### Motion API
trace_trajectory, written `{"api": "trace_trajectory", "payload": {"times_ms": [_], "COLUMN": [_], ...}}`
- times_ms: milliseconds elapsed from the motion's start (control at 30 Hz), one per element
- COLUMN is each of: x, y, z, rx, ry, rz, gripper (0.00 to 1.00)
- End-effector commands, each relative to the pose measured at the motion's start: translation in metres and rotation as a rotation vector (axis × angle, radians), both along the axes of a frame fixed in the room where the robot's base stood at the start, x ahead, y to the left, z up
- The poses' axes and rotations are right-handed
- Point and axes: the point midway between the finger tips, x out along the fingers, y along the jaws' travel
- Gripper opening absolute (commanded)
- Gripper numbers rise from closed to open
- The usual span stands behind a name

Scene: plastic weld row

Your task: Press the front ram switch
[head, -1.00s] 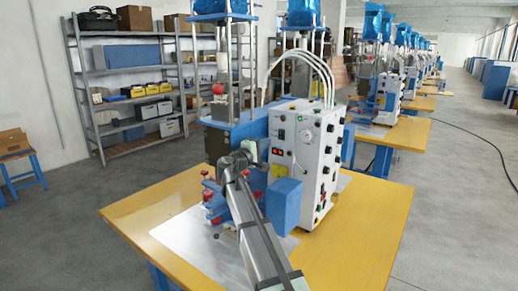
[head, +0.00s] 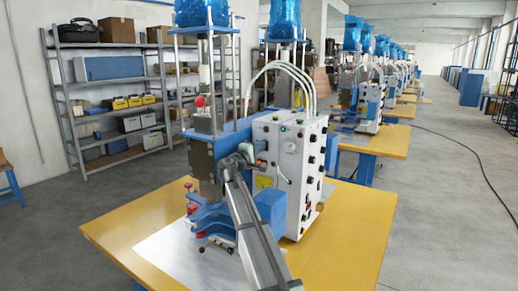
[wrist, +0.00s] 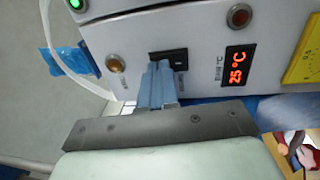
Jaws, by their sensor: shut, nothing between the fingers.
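A white control box (head: 302,150) with knobs and lamps is on the blue press on the yellow table. I cannot read the switch's label. My gripper (wrist: 160,68) is shut and empty, its blue-grey fingertips over the left part of the switch. I cannot tell whether they touch it. In the head view, my gripper (head: 247,152) is at the panel, and the switch cannot be made out.
White hoses (head: 285,70) arch over the box. The blue press body (head: 215,130) is left of the panel. The yellow table (head: 345,235) has bare room at right.

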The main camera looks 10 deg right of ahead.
Motion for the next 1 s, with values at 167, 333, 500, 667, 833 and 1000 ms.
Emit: {"api": "trace_trajectory", "payload": {"times_ms": [167, 333, 500, 667, 833, 1000], "x": [0.004, 0.004, -0.003, -0.022, -0.047, -0.069], "y": [-0.004, -0.004, 0.003, 0.021, 0.045, 0.067], "z": [0.002, 0.003, 0.004, 0.006, 0.01, 0.014], "rx": [0.0, -0.001, -0.001, 0.001, 0.0, 0.0], "ry": [0.0, -0.001, -0.001, -0.002, -0.001, -0.001], "rz": [0.0, 0.0, 0.001, 0.002, 0.003, 0.002], "gripper": [0.0, 0.0, 0.0, 0.0, 0.0, 0.0]}}
